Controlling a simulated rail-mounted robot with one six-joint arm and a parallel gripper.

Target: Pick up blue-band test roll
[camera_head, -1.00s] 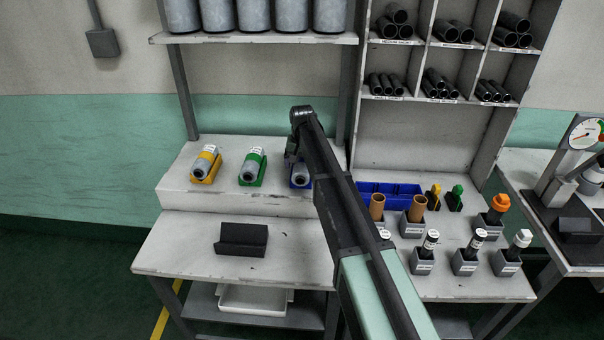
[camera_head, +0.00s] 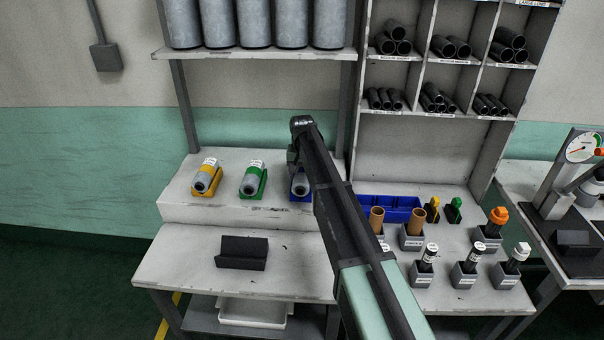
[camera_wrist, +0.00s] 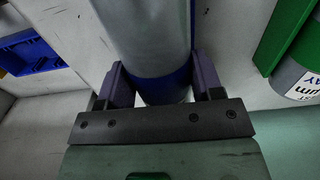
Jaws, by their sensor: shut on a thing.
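The blue-band test roll (camera_head: 300,188) is a grey cylinder at the right end of the raised bench shelf, in a blue cradle (camera_head: 300,199). My arm partly covers it. In the wrist view its grey body runs up from the jaws and its blue band (camera_wrist: 160,88) lies between them. My gripper (camera_wrist: 160,80) is shut on the roll, with one dark finger on each side. In the head view my gripper (camera_head: 293,160) is mostly hidden by the arm above the roll. I cannot tell whether the roll is clear of its cradle.
A green-cradle roll (camera_head: 253,178) stands close to the left, and a yellow-cradle roll (camera_head: 207,177) farther left. A blue bin (camera_head: 392,207) is to the right. A black V-block (camera_head: 242,252) sits on the lower bench, with free room around it. A shelf of large rolls (camera_head: 255,55) overhangs behind.

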